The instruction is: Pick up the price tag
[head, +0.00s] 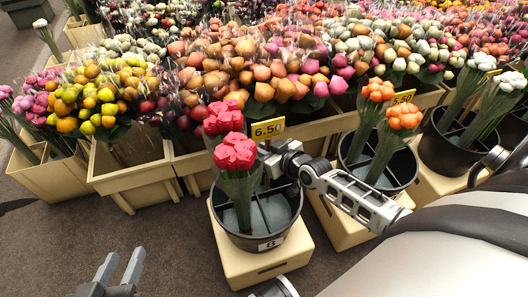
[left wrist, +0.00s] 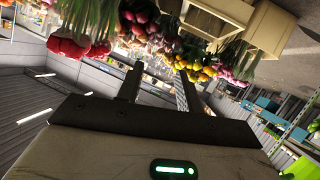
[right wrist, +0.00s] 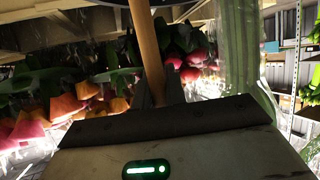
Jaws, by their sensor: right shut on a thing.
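A yellow price tag (head: 268,129) reading 6.50 stands upright on a stick above the black bucket labelled 8. My right gripper (head: 268,156) is at the tag's stick, just below the sign. In the right wrist view, the wooden stick (right wrist: 146,45) runs between the fingers of the right gripper (right wrist: 159,92), which is shut on it. The sign itself is outside that view. My left gripper (head: 120,266) is open and empty at the lower left, far from the tag. Its spread fingers also show in the left wrist view (left wrist: 158,82).
The black bucket (head: 282,232) with two red tulip bunches (head: 235,153) stands on a cream crate (head: 232,262). Another bucket (head: 402,168) with orange tulips and a 5.50 tag (head: 404,97) stands to the right. Crates of tulips fill the back. Floor at the left is clear.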

